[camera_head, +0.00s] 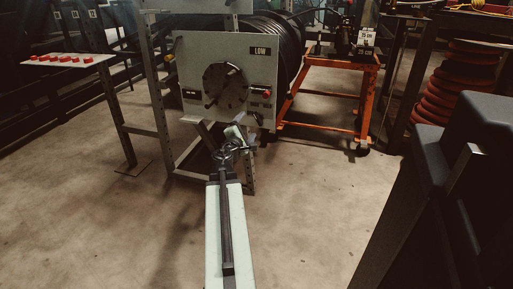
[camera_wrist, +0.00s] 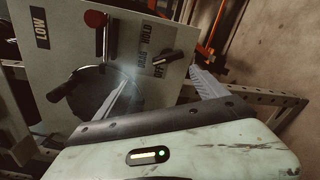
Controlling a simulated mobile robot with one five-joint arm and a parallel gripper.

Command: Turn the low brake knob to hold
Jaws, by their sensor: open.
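The grey panel (camera_wrist: 70,45) marked LOW fills the left of the wrist view, turned on its side. My gripper (camera_wrist: 160,76) is open, with one finger on each side of the knob in this view and nothing held. Whether either finger touches the knob is unclear. In the head view my gripper (camera_head: 238,120) is at the lower right of the LOW panel (camera_head: 205,48), and the knob there is too small to make out well.
A round dark disc (camera_head: 225,88) with a handle is on the panel, left of the knob area. A red knob (camera_head: 266,93) is close by. An orange cart (camera_head: 328,65) stands behind right, and a shelf with red parts (camera_head: 68,60) at left. The near floor is clear.

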